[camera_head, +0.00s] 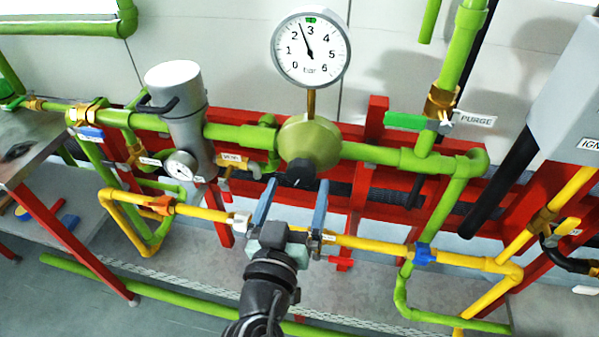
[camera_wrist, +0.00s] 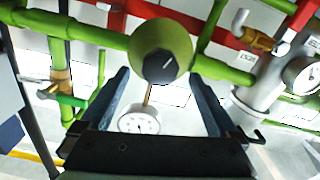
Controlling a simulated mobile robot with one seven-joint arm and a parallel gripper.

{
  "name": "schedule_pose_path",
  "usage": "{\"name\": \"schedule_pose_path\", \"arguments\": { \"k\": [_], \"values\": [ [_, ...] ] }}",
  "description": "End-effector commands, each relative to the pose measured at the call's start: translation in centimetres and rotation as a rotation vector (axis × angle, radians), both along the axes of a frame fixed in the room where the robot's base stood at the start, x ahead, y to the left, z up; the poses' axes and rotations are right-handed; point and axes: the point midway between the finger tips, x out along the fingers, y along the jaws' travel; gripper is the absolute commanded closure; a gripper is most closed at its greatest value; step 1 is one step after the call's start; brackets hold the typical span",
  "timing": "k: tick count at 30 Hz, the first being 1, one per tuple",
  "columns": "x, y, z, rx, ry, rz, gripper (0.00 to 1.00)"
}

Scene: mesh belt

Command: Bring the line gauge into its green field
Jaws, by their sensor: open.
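The line gauge (camera_head: 311,48) is a large round white dial on a brass stem above the green pipe. Its needle points between 2 and 3 bar, just left of the small green field (camera_head: 311,20) near 3. Below it is a round green regulator body (camera_head: 310,143) with a black knob (camera_head: 300,173) at its front. My gripper (camera_head: 297,182) is open, with its blue fingers spread near the knob. In the wrist view the knob (camera_wrist: 158,67) lies between and beyond the fingertips; contact cannot be told. The gauge (camera_wrist: 139,122) shows there too, small and upside down.
A grey cylinder (camera_head: 177,95) with a small gauge (camera_head: 181,166) stands left. A green-handled purge valve (camera_head: 405,121) is right. Yellow pipe (camera_head: 380,244) runs below, with a blue valve (camera_head: 422,254) and a red handle (camera_head: 341,264). Red frame beams lie behind.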

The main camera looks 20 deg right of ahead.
Motion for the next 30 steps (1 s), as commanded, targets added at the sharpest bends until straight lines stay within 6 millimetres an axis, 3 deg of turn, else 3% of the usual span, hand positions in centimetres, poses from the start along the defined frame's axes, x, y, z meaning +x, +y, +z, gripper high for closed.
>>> {"name": "schedule_pose_path", "arguments": {
  "k": [6, 17, 30],
  "values": [
    [2.0, -1.4, 0.1, -0.001, 0.000, -0.001, 0.04],
    [2.4, -1.6, 0.0, 0.000, 0.000, 0.000, 0.04],
    [2.4, -1.6, 0.0, 0.000, 0.000, 0.000, 0.83]
  ]
}}
